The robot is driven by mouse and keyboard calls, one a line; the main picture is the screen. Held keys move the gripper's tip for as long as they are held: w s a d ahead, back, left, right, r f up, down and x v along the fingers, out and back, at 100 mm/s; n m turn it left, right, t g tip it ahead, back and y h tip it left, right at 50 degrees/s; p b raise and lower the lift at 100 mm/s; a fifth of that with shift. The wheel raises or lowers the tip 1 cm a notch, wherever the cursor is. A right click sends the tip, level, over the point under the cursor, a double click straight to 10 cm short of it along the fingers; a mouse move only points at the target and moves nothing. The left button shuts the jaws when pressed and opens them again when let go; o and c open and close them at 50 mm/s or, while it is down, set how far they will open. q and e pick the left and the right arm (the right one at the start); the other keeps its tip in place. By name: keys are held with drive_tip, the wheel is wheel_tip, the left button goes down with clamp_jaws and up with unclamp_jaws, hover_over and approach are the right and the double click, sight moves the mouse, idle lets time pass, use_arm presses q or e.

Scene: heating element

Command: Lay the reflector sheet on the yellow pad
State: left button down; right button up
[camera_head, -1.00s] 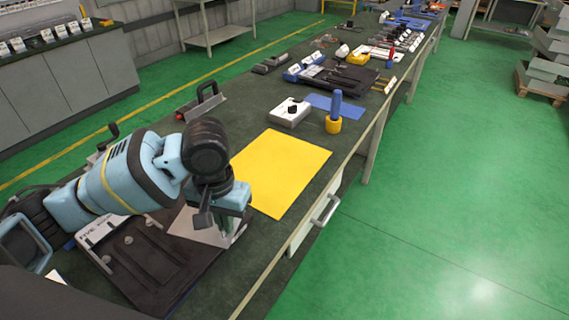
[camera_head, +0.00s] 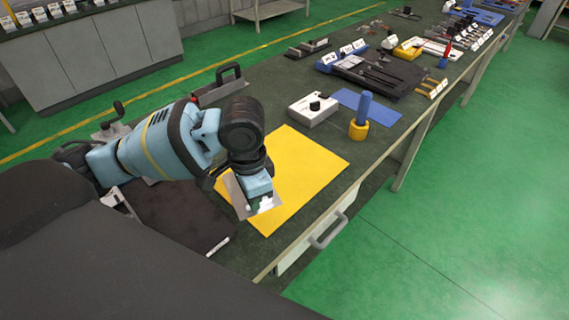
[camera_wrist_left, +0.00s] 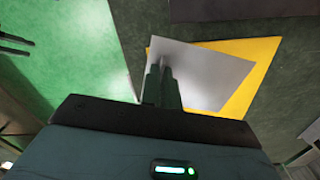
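The reflector sheet (camera_head: 236,194) is a thin silver-grey plate. My left gripper (camera_head: 262,203) is shut on it. The yellow pad (camera_head: 300,165) lies flat on the dark green bench, and the sheet overlaps its left and near part. In the left wrist view, the fingers (camera_wrist_left: 162,86) pinch the sheet (camera_wrist_left: 210,75) near one edge. The yellow pad (camera_wrist_left: 263,62) shows past the sheet's side there, the sheet lying at a different angle. I cannot tell whether the sheet touches the pad. My right gripper is not in view.
A dark mat or tray (camera_head: 178,217) lies left of the pad. A white box with a black knob (camera_head: 313,108), a blue-handled tool in a yellow base (camera_head: 360,118) and a blue mat (camera_head: 378,107) lie beyond it. A drawer handle (camera_head: 328,232) sticks out at the bench front.

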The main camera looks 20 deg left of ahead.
sight(240, 203)
use_arm(q)
drive_tip(key=m, duration=0.1)
drive_tip(key=f+m, duration=0.1)
drive_tip(key=shift+s+a+m, duration=0.15)
drive_tip(key=shift+a+m, duration=0.15)
drive_tip(key=shift+a, duration=0.05)
drive_tip(key=shift+a+f+m, duration=0.1)
drive_tip(key=shift+f+m, duration=0.1)
drive_tip(key=shift+m, duration=0.5)
drive_tip(key=shift+a+f+m+b, duration=0.2)
drive_tip(key=shift+m, duration=0.35)
drive_tip(key=shift+a+f+m+b, duration=0.15)
drive_tip(key=shift+m, duration=0.4)
drive_tip(key=m, duration=0.2)
drive_tip(key=shift+a+f+m, duration=0.3)
drive_tip(key=shift+f, duration=0.05)
drive_tip(key=m, duration=0.2)
drive_tip(key=a+f+m, duration=0.1)
drive_tip(key=m, duration=0.2)
drive_tip(key=shift+s+a+f+b, duration=0.1)
drive_tip(key=shift+f+b, duration=0.05)
drive_tip(key=shift+b, duration=0.25)
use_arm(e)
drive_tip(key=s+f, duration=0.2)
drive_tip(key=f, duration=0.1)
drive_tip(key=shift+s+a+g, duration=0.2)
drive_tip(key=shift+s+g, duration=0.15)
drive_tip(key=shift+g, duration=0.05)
